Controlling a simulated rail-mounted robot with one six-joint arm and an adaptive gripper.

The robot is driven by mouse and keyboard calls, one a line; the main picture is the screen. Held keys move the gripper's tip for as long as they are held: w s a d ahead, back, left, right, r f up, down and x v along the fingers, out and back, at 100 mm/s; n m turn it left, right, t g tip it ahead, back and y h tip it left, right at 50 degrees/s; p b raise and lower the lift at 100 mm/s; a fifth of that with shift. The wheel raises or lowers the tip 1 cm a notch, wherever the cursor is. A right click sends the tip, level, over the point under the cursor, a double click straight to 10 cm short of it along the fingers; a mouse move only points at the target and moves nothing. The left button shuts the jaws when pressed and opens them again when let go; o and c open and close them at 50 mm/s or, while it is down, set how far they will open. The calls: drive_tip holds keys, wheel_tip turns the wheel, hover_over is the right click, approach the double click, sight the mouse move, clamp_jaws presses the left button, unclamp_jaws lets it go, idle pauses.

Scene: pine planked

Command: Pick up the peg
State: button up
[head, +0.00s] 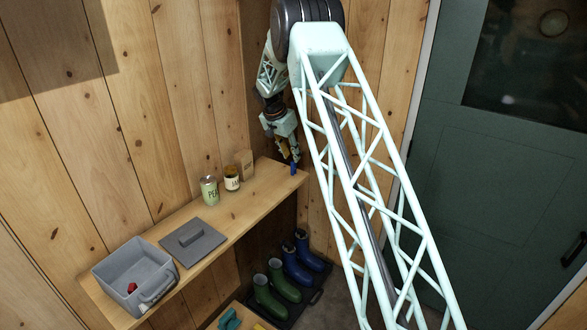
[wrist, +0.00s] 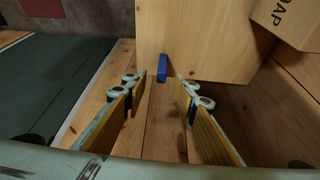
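The peg is a small blue upright piece (head: 293,169) at the far right end of the wooden shelf. In the wrist view the peg (wrist: 162,68) stands at the shelf's edge, in line with the gap between my fingertips. My gripper (head: 288,156) is just above and beside it in the head view. In the wrist view my gripper (wrist: 160,78) is open, with one finger on each side of the gap. I see no finger touching the peg, and its lower part is hard to make out.
Boots (head: 283,281) stand below. Plank walls are close by.

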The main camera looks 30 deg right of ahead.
sight(293, 162)
drive_tip(key=shift+d+f, duration=0.2)
drive_tip(key=shift+f, duration=0.3)
drive_tip(key=shift+f, duration=0.1)
drive_tip(key=shift+w+p+x, duration=0.2)
drive_tip(key=shift+p+x, duration=0.1)
drive_tip(key=shift+x, duration=2.25)
drive_tip(key=c, duration=0.7)
